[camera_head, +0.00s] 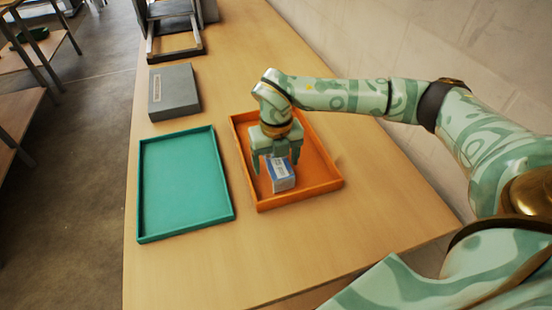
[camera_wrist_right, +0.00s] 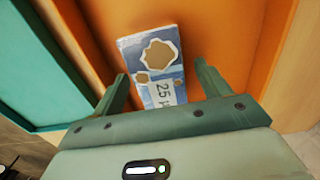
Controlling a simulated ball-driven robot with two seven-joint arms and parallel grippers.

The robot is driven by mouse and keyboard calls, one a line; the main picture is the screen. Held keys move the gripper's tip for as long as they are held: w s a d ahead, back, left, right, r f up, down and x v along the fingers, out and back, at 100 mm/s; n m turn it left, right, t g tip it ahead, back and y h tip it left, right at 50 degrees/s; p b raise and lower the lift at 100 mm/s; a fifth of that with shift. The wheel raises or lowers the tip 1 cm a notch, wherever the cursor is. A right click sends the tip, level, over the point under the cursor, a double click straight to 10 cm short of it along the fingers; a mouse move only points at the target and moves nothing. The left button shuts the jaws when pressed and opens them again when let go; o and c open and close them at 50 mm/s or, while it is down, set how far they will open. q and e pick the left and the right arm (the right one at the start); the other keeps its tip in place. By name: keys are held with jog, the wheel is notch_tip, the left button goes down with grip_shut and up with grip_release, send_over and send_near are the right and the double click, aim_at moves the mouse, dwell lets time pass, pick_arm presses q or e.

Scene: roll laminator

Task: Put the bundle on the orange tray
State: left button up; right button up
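The bundle (camera_head: 283,180) is a small blue and white block inside the orange tray (camera_head: 320,190), and it appears to rest on the tray floor. My right gripper (camera_head: 276,162) is just above it, pointing down. In the right wrist view the bundle (camera_wrist_right: 155,65) shows a brown patch and a printed label. It lies between and beyond the two spread fingers (camera_wrist_right: 162,80), with a clear gap to the right finger. The left finger looks close to its edge; whether it touches is unclear. My left gripper is out of view.
A teal tray (camera_head: 185,185), empty, lies left of the orange tray. A grey box (camera_head: 174,92) sits behind it, and a dark frame (camera_head: 175,40) stands farther back. The wooden table (camera_head: 225,265) is clear in front. A wall runs along the right.

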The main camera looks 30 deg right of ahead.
notch_tip(320, 180, up, 12)
jog(key=p, duration=0.2)
jog(key=shift+r, duration=0.15)
dwell(1.4)
